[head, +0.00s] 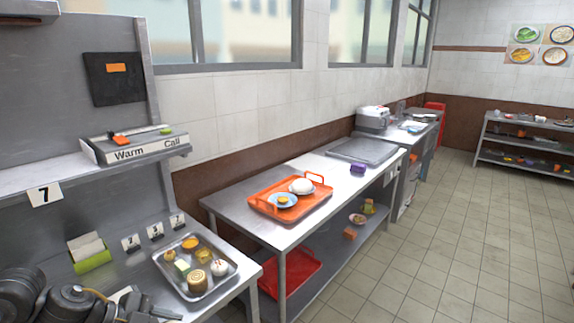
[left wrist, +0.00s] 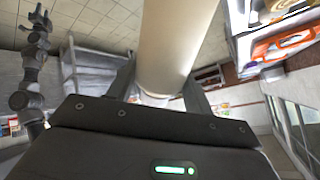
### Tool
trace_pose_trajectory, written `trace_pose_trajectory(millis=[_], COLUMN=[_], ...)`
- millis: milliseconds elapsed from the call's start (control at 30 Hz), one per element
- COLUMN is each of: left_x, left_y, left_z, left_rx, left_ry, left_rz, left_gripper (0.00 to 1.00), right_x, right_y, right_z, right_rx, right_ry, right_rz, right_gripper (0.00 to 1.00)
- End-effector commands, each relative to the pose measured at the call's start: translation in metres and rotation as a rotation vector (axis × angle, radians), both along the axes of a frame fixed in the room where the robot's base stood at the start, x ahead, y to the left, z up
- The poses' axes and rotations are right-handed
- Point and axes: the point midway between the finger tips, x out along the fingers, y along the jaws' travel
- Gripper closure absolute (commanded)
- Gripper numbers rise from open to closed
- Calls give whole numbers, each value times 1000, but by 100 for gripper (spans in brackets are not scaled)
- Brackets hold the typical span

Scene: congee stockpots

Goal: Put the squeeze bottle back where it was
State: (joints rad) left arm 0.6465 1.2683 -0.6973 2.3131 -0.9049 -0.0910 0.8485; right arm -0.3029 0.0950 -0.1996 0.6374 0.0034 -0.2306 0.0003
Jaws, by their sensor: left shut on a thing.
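In the left wrist view, a plain cream cylinder, which looks like the squeeze bottle (left wrist: 175,40), stands between the fingers of my left gripper (left wrist: 158,92). The fingers are shut on it, one on each side. The cylinder runs out of the top of the view, so that end is hidden. In the head view my left arm is at the bottom left corner, beside the metal food tray (head: 214,285), and the hold on the bottle is not clear there. My right gripper (left wrist: 40,22) appears small at the left of the left wrist view; its jaws are too small to judge.
The steel counter at left holds the food tray, a green card holder (head: 93,262) and small number cards. A shelf above carries a Warm/Call box (head: 135,150). A second table bears an orange tray (head: 262,207) and a purple item (head: 358,168). The tiled floor (head: 440,240) at right is clear.

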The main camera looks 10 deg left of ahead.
Motion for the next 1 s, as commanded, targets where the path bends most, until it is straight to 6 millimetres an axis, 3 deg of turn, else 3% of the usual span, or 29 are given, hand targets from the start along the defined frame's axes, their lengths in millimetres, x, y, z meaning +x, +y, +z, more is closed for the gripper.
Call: trace_pose_trajectory(millis=[100, 267, 400, 600, 1000], left_x=[12, 22, 21, 21, 21], left_y=[-32, -62, -61, -61, -61], left_z=[8, 14, -16, -35, -37], left_rx=[-4, -2, 1, 0, 0], left_ry=[-8, -7, 0, 1, 0], left_rz=[22, 49, 60, 59, 58], left_gripper=[60, 60, 60, 60, 60], right_x=[0, 1, 1, 0, -2], right_y=[-2, -4, -4, -4, -4], right_z=[0, 1, -27, -47, -49], right_rx=[-3, -5, -5, -5, -5], right_ry=[-1, -2, -3, -1, 4], right_rz=[1, 1, 1, 1, 0], right_gripper=[64, 64, 64, 64, 64])
